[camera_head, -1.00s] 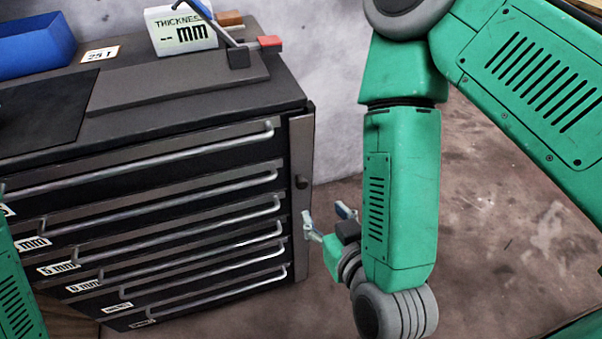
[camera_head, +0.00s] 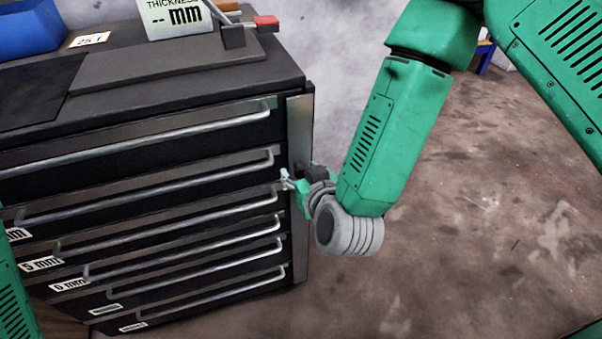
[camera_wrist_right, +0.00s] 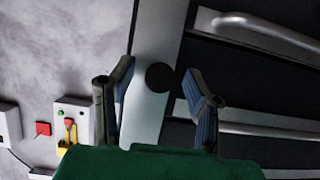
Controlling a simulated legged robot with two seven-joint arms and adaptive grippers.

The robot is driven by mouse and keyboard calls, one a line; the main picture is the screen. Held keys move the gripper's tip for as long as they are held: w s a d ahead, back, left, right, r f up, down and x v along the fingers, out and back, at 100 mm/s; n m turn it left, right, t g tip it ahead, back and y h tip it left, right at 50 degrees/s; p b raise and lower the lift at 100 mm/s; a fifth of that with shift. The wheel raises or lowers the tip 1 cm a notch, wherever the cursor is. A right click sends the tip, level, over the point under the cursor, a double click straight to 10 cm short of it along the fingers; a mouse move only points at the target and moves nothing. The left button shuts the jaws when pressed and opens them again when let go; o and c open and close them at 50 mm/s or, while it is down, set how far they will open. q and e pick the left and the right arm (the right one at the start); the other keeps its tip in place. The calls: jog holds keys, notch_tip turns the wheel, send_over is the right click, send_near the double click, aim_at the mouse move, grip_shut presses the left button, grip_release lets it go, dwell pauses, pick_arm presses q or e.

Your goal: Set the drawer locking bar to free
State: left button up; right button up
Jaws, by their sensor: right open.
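The drawer locking bar (camera_head: 300,125) is a grey vertical strip along the right front edge of the dark drawer cabinet (camera_head: 200,85). In the right wrist view the bar (camera_wrist_right: 157,35) carries a dark round knob (camera_wrist_right: 160,77). My right gripper (camera_head: 298,178) is at the bar, partly hiding its middle and the knob in the head view. In the wrist view my right gripper (camera_wrist_right: 160,80) is open, with one finger on each side of the knob. I cannot tell whether either finger touches it. My left gripper is out of view.
Several drawers with long tube handles (camera_head: 150,187) lie left of the bar. A thickness gauge (camera_head: 178,14) and a blue bin (camera_head: 30,25) stand on the cabinet top. A red-and-yellow switch box (camera_wrist_right: 72,122) is on the wall. Floor right of the cabinet is clear.

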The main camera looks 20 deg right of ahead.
jog(key=shift+c, duration=0.5)
grip_shut()
jog(key=shift+y, duration=0.3)
